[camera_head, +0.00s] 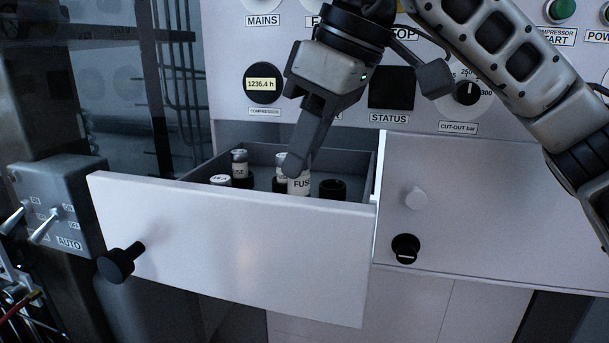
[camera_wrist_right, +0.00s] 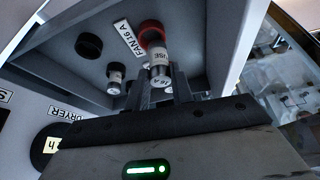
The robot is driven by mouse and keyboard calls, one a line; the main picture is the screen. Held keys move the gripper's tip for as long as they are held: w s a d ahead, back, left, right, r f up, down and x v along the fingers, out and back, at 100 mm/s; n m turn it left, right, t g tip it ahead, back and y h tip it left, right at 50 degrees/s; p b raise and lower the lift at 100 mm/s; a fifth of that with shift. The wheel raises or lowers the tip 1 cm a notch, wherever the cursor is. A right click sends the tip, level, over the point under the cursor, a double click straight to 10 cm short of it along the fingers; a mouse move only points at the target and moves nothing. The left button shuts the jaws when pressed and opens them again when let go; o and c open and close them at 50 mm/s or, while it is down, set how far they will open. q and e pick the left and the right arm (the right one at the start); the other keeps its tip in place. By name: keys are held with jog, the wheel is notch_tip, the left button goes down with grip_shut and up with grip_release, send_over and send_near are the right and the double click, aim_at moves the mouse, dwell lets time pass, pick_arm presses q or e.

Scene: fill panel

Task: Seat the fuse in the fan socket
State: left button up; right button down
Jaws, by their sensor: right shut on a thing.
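My right gripper (camera_head: 297,167) is inside the open drawer, shut on a white-labelled fuse (camera_head: 300,185). In the right wrist view, the fuse (camera_wrist_right: 160,58) reads "FUSE" and "16 A" and stands between the fingers (camera_wrist_right: 162,84). The fan socket (camera_wrist_right: 152,29), a red-rimmed ring beside a "FAN 16 A" label (camera_wrist_right: 130,39), shows right at the fuse's far end. I cannot tell whether the fuse is in it or just above it. In the head view, the drawer front hides that socket. My left gripper is not in view.
The drawer's white front (camera_head: 235,240) stands out with a black knob (camera_head: 121,262). Inside are an empty black socket (camera_head: 332,188) and other fuses (camera_head: 239,163), near the held one. The control panel (camera_head: 230,65) rises behind. A switch box (camera_head: 62,205) is at left.

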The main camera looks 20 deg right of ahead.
aim_at(304, 181)
jog(key=shift+w+f, duration=0.2)
jog(key=f, duration=0.3)
jog(key=shift+w+d+f, duration=0.1)
jog(key=shift+w+f, duration=0.15)
jog(key=shift+f, duration=0.1)
jog(key=shift+f, duration=0.25)
jog(key=c, duration=1.2)
grip_release()
jog(key=shift+r, duration=0.1)
